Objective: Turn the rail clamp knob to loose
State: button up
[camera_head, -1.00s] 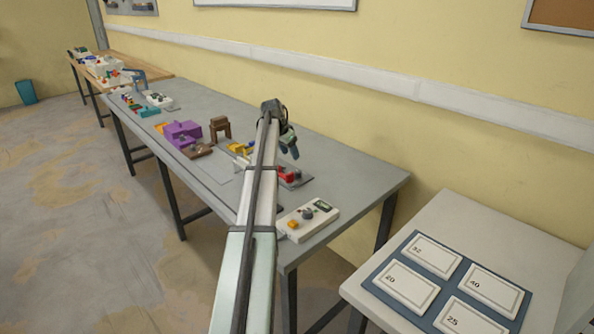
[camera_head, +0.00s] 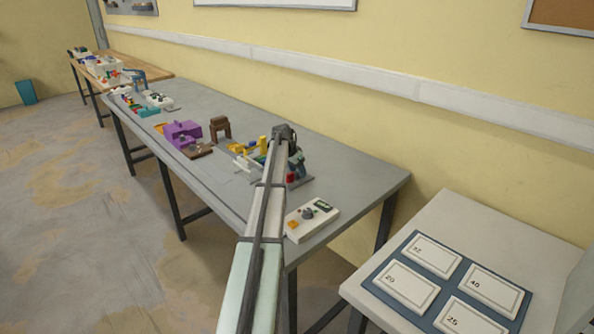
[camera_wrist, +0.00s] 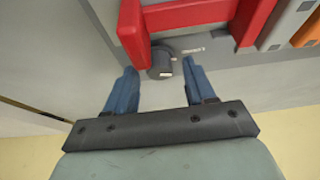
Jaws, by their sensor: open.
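In the wrist view, a dark grey round knob (camera_wrist: 164,62), which looks like the rail clamp knob, sits beside a red frame-shaped part (camera_wrist: 187,14). A small white label strip (camera_wrist: 195,50) lies to its right. My gripper (camera_wrist: 160,66) is open, with its blue fingers on either side of the knob in the picture and a gap at each side. I cannot tell how far the tips are above it. In the head view, my gripper (camera_head: 298,172) is over the red part (camera_head: 291,178), and my arm hides most of that spot, including the knob.
A grey unit with an orange part (camera_wrist: 308,30) stands right of the red part in the wrist view. In the head view, a white control box (camera_head: 311,219) is nearer on the bench (camera_head: 352,185), and yellow parts (camera_head: 257,147) and a purple block (camera_head: 182,133) stand farther left.

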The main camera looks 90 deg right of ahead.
jog(key=shift+c, duration=0.4)
grip_shut()
jog(key=shift+n+t+h, duration=0.3)
jog(key=shift+n+t, duration=0.2)
jog(key=shift+n, duration=1)
jog(key=shift+o, duration=0.4)
grip_release()
jog(key=shift+r, duration=0.1)
jog(key=v, duration=1.3)
jog(key=shift+r, duration=0.35)
